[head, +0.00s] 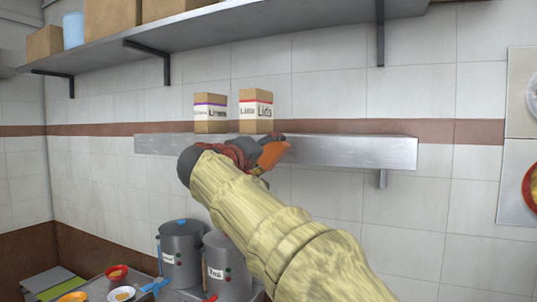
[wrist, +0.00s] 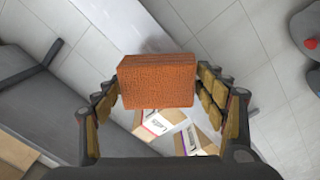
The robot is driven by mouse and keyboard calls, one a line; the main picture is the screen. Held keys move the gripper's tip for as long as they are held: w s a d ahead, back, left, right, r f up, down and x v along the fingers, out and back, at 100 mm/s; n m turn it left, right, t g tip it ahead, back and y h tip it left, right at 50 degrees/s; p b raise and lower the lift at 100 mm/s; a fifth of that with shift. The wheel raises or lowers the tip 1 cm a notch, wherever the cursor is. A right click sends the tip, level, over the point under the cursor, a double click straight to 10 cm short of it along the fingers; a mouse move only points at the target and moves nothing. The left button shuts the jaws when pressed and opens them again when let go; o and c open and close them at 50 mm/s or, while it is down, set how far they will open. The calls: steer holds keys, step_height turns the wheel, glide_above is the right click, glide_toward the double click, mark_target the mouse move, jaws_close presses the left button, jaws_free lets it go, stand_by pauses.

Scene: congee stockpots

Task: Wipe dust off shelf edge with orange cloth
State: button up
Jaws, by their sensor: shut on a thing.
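The orange cloth (wrist: 158,82) shows in the wrist view as a thick, block-like pad between the two fingers of my gripper (wrist: 165,95). My gripper (head: 262,150) is shut on the cloth there. I cannot tell whether the cloth touches the shelf edge. No dust can be made out on the shelf front. My sleeved arm hides the wall below the shelf's middle.
Two labelled cartons, one with a purple stripe (head: 210,113) and one with a red stripe (head: 256,111), stand on the lower shelf just behind my gripper. An upper shelf (head: 230,32) holds boxes. Stockpots (head: 181,252) stand below. The shelf's right part is clear.

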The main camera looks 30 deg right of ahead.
steer(key=shift+x, duration=2.3)
steer(key=shift+p+x, duration=0.3)
steer(key=shift+x, duration=0.75)
steer(key=shift+s+d, duration=0.1)
steer(key=shift+s, duration=0.05)
steer(key=shift+s+d+b, duration=0.55)
steer(key=shift+s+b, duration=0.05)
steer(key=shift+s, duration=0.15)
steer(key=shift+s+d+b, duration=0.5)
steer(key=shift+s+b, duration=0.1)
steer(key=shift+s, duration=0.15)
steer(key=shift+d, duration=0.1)
steer(key=shift+w, duration=0.1)
steer(key=w+a, duration=0.2)
steer(key=w, duration=0.1)
steer(key=shift+a, duration=0.2)
steer(key=shift+f, duration=0.1)
